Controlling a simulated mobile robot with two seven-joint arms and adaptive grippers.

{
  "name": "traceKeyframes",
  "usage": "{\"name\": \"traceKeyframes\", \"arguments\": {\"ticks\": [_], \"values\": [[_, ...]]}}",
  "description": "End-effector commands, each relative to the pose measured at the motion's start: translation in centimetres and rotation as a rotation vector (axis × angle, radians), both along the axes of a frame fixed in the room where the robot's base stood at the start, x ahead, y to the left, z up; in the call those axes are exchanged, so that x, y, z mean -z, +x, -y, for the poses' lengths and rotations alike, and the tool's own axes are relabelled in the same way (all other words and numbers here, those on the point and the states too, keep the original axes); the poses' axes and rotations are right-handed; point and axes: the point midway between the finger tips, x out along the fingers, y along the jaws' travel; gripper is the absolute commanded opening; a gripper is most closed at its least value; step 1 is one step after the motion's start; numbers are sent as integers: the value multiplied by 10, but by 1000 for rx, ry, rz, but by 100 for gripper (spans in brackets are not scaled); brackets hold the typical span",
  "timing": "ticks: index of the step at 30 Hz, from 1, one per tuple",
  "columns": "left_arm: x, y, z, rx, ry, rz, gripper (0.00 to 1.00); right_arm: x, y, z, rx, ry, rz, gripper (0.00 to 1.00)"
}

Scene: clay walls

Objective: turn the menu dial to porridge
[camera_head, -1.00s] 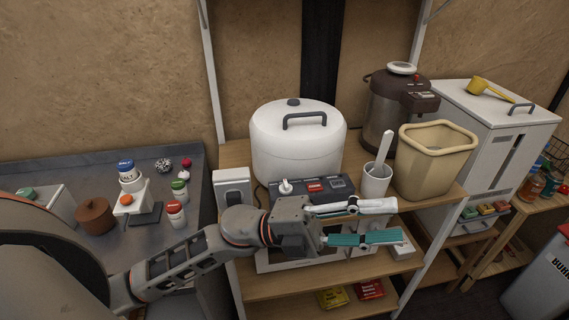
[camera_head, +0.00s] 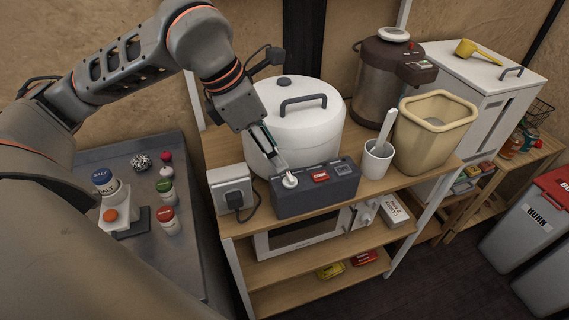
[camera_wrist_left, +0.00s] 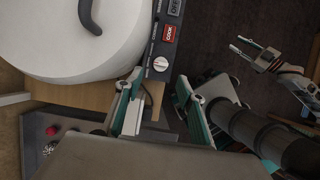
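The menu dial (camera_head: 290,180) is a white knob at the left end of the dark control panel (camera_head: 318,194) in front of the large white cooker (camera_head: 298,130). My left gripper (camera_head: 280,165) points down at the dial from above. Its fingers (camera_wrist_left: 160,78) are apart, with the dial just ahead of the gap; contact cannot be told. My right gripper (camera_wrist_left: 246,50) shows open and empty in the left wrist view. The dial's labels are too small to read.
A grey-white socket box (camera_head: 232,190) with a plug and cable stands left of the panel. A white cup (camera_head: 376,162) with a paddle and a beige bin (camera_head: 425,150) stand to the right. A microwave (camera_head: 300,232) sits on the shelf below.

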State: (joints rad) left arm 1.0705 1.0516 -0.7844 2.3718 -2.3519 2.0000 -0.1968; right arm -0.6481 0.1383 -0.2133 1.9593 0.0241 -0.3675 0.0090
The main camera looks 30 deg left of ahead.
Motion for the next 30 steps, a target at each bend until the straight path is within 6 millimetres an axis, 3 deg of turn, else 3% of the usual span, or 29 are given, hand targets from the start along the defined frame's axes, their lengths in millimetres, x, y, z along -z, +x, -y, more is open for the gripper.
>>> {"name": "traceKeyframes", "arguments": {"ticks": [15,27,30], "values": [[63,19,18,1,-2,-5,39,-4,1,2,-1,-3,5,31],[71,21,20,2,-2,-3,39,-5,1,1,0,-2,5,31],[71,21,20,2,-2,-3,13,-4,1,1,0,-1,5,31]]}}
